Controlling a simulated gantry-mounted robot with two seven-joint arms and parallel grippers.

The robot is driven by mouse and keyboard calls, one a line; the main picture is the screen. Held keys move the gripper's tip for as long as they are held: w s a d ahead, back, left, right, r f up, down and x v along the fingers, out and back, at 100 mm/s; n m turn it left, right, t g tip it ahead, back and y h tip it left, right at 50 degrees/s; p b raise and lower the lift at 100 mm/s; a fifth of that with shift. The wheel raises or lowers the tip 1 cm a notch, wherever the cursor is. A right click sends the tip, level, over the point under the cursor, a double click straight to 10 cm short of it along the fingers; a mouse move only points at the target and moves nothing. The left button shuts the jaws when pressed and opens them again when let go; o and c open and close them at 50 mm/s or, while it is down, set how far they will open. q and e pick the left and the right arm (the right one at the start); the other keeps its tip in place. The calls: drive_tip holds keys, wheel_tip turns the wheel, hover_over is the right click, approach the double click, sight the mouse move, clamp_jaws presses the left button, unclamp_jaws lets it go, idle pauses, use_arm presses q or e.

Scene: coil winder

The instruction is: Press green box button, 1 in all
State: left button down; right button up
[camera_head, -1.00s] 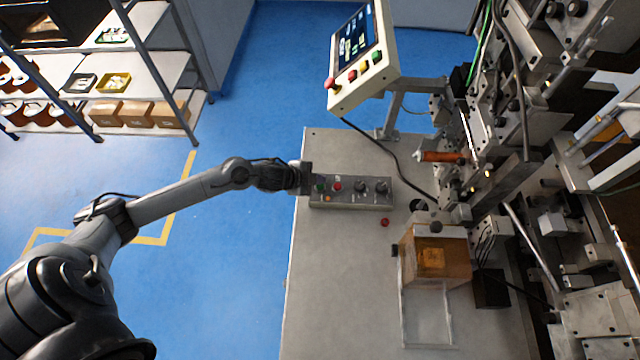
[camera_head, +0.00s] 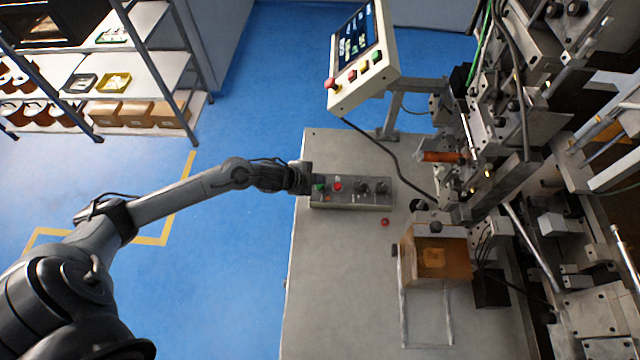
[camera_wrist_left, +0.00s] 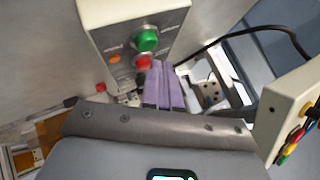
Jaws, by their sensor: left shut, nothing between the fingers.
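The grey control box (camera_head: 350,192) lies on the table in the head view. Its green button (camera_head: 320,188) sits at the left end, with a red button (camera_head: 338,187) beside it. My left gripper (camera_head: 309,180) is at that left end, close to the green button. In the left wrist view, the purple fingers (camera_wrist_left: 165,88) are shut and empty, with their tips near the green button (camera_wrist_left: 146,40) and red button (camera_wrist_left: 143,62). I cannot tell whether they touch a button. My right gripper is not in view.
A tilted panel (camera_head: 362,58) with a screen and coloured buttons stands behind the control box. The winding machine (camera_head: 500,130) fills the right side. An orange-brown box (camera_head: 440,262) sits on the table. Bare table (camera_head: 335,270) lies in front of the control box.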

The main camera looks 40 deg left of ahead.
use_arm(q)
drive_tip(key=shift+f, duration=0.4)
drive_tip(key=shift+f, duration=0.15)
idle(0.6)
